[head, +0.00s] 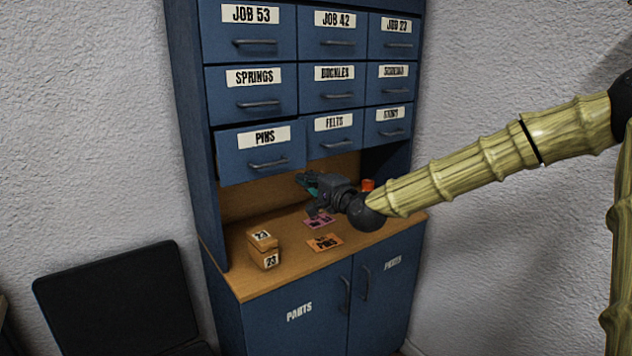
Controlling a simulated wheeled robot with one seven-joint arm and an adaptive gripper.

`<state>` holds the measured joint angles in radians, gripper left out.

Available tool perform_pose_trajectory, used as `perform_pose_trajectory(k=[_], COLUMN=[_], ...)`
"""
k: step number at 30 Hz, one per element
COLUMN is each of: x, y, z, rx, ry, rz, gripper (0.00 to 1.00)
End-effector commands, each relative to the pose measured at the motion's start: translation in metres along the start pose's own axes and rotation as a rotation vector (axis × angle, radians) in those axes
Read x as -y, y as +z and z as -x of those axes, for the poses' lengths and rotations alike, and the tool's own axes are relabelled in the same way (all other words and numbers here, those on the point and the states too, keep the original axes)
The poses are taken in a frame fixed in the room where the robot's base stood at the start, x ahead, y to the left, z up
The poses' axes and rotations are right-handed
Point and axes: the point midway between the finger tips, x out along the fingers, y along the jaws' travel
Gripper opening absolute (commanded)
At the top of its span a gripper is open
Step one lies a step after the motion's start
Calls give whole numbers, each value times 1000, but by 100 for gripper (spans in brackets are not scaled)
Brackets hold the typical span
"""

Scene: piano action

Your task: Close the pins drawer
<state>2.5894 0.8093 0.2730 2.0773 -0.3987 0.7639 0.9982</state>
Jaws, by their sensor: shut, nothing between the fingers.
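The pins drawer (262,152) is the left drawer of the lowest drawer row in the blue cabinet. It is blue with a white "PINS" label and a grey bar handle (268,164). Its front stands out from the drawers around it, so it is partly open. My gripper (306,181) is shut and empty. In the picture it is below and to the right of the pins drawer, over the wooden counter, and looks apart from the drawer. How far it is from the drawer in depth I cannot tell.
On the wooden counter (284,280) lie small boxes marked 23 (264,249), an orange card (325,243) and a pink card (320,218). A red item (367,185) is partly behind my arm. The felts drawer (335,136) beside the pins drawer looks closed. A dark chair (115,300) stands at left.

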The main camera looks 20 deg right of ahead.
Motion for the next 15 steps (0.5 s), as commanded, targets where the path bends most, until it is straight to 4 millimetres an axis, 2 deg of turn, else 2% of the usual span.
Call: perform_pose_trajectory(k=[6,15], x=[1,1], y=[0,0], z=[-29,-57], rx=[1,0], ry=[1,0], rz=[2,1], gripper=[0,0])
